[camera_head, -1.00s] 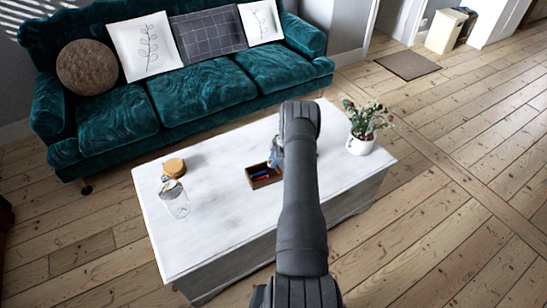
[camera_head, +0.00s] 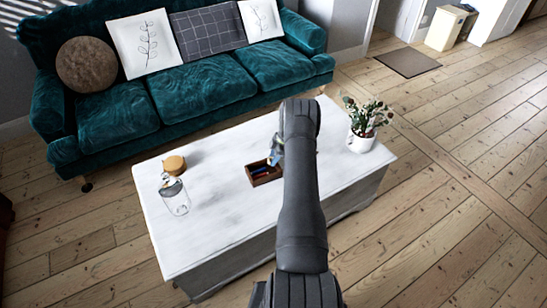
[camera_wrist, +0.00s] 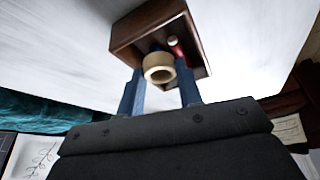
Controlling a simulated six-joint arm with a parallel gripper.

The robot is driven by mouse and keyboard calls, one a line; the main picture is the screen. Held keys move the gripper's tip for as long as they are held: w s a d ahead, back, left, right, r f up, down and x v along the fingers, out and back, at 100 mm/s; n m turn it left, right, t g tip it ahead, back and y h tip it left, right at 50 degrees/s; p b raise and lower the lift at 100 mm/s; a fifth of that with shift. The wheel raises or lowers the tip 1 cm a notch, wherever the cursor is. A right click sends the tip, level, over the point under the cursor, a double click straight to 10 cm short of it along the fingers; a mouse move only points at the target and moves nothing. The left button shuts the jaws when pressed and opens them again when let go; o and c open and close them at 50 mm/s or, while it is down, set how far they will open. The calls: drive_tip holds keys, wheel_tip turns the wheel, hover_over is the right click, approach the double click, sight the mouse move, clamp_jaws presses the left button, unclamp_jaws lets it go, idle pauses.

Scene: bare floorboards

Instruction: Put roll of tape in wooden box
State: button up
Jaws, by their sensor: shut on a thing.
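The roll of tape (camera_wrist: 159,67) is a tan ring in the wrist view, between the two blue fingers of my gripper (camera_wrist: 160,90). My gripper is shut on it. The wooden box (camera_wrist: 128,32) is a small dark brown open box just beyond the tape in the wrist view, and the tape overlaps its near part there. I cannot tell whether the tape is above the box or within its walls. In the head view the box (camera_head: 264,180) stands on the white table, beside my gripper (camera_head: 275,155); the tape is hidden there by my arm.
Red and blue items lie in the box. On the white table (camera_head: 225,215) stand a glass jar (camera_head: 174,197), a round wooden lid-like piece (camera_head: 174,165) and a potted plant (camera_head: 364,130). A green sofa (camera_head: 200,82) is behind. The table's left part is mostly clear.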

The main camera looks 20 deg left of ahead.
drive_tip(key=shift+f, duration=0.4)
drive_tip(key=shift+f, duration=0.1)
drive_tip(key=shift+f, duration=0.65)
drive_tip(key=shift+f, duration=0.1)
drive_tip(key=shift+f, duration=0.55)
drive_tip(key=shift+f, duration=0.3)
drive_tip(key=o, duration=1)
drive_tip(key=shift+o, duration=0.2)
